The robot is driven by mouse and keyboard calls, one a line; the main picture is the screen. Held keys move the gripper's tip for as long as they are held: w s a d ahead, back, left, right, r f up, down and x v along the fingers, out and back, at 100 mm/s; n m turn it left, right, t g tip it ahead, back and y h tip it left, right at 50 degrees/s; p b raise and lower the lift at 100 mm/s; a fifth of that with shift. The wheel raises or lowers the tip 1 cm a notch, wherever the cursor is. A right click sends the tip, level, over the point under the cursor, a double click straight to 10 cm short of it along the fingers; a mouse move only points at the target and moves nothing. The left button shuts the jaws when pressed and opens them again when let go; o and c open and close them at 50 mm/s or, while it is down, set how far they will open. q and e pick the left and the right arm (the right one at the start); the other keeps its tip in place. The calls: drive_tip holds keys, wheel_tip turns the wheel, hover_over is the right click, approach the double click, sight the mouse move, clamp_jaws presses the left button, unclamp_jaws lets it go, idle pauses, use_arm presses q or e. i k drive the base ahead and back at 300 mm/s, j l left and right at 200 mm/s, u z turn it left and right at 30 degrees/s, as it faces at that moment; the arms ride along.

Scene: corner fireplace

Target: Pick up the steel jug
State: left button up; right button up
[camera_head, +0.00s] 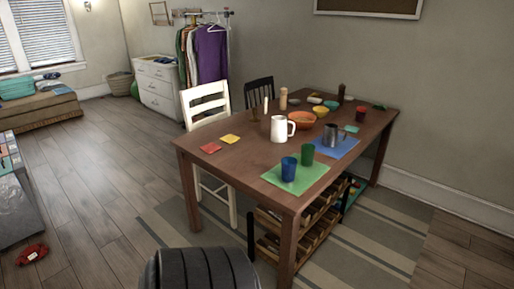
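The steel jug (330,135) is a small grey metal vessel standing upright on the wooden table (232,160), on or at the edge of a blue mat (345,149). A larger white jug (279,129) stands to its left. A green cup (307,154) and a blue cup (289,169) stand in front of it on a green mat (312,180). Neither of my grippers is in view. A dark ribbed rounded shape at the bottom edge is cut off by the frame.
An orange bowl (301,118) and several small items stand behind the jug. A white chair (206,105) and a dark chair (259,91) are at the far side. Shelves with trays (290,240) are under the table. The floor to the left is mostly open; a red object (32,253) lies there.

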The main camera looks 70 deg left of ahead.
sight(330, 133)
drive_tip(key=u, duration=1.95)
